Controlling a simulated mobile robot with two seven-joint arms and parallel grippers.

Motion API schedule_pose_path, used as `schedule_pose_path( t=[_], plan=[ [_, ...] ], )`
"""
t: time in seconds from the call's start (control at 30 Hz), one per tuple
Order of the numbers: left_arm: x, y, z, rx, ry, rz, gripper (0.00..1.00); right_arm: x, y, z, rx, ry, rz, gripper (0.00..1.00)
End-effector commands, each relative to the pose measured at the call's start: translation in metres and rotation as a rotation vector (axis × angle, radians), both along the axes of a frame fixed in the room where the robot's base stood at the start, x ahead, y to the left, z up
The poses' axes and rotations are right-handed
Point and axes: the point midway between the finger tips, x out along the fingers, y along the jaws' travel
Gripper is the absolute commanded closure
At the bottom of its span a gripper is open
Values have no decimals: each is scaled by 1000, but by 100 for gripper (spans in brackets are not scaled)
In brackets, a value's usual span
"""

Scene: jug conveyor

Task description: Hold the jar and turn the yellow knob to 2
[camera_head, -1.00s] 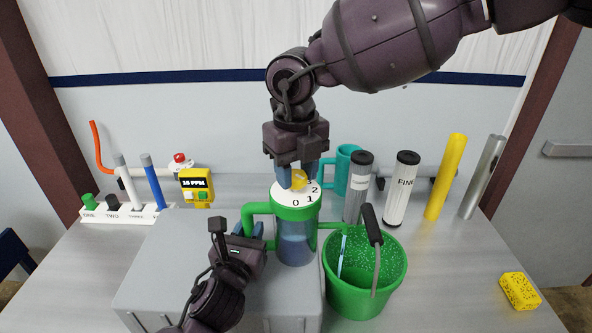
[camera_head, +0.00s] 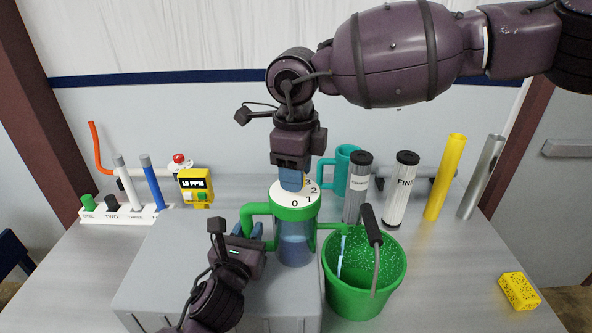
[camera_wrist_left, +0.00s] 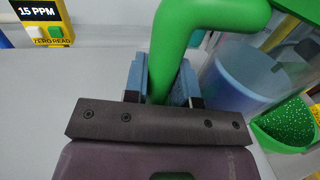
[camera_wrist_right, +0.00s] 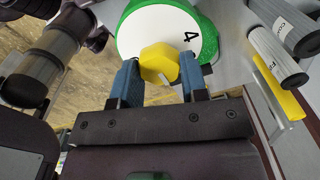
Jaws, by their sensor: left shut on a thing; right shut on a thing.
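The jar (camera_head: 296,245) stands upright, clear with bluish contents and a green lid. My left gripper (camera_head: 258,234) is shut on the jar's green handle (camera_wrist_left: 172,60), left of the body. My right gripper (camera_head: 291,183) comes down from above and is shut on the yellow knob. The knob is mostly hidden in the head view but shows between the fingers in the right wrist view (camera_wrist_right: 158,62). I cannot tell which number it points to.
A green bucket (camera_head: 352,298) with a black-gripped handle stands right of the jar. Behind are a teal mug (camera_head: 342,175), two filter cartridges (camera_head: 401,190) and yellow and grey tubes. A yellow meter (camera_head: 196,187) reads 15 PPM at left. A yellow sponge (camera_head: 519,291) lies at right.

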Motion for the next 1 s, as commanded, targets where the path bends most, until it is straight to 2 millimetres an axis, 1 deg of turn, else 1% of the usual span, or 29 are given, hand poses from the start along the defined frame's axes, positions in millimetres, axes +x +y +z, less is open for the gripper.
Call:
schedule_pose_path(
  t=[0.03, 0.57, 0.6, 0.77, 1.0],
  plan=[
    [0, 0, -4, 6, 9, 1, 100, -2, 2, -1, 3, 3, 14, 83],
    [0, -1, -4, 6, 8, 0, 100, -2, 2, -1, 4, 4, 40, 83],
    [0, -1, -4, 6, 8, 0, 100, -2, 2, -1, 4, 4, 40, 58],
    [0, -1, -4, 4, 7, 0, 100, -1, 1, -1, 3, 2, 38, 34],
    [0, 0, -4, 4, 7, 0, 100, -1, 1, 0, 1, 2, 36, 33]
  ],
)
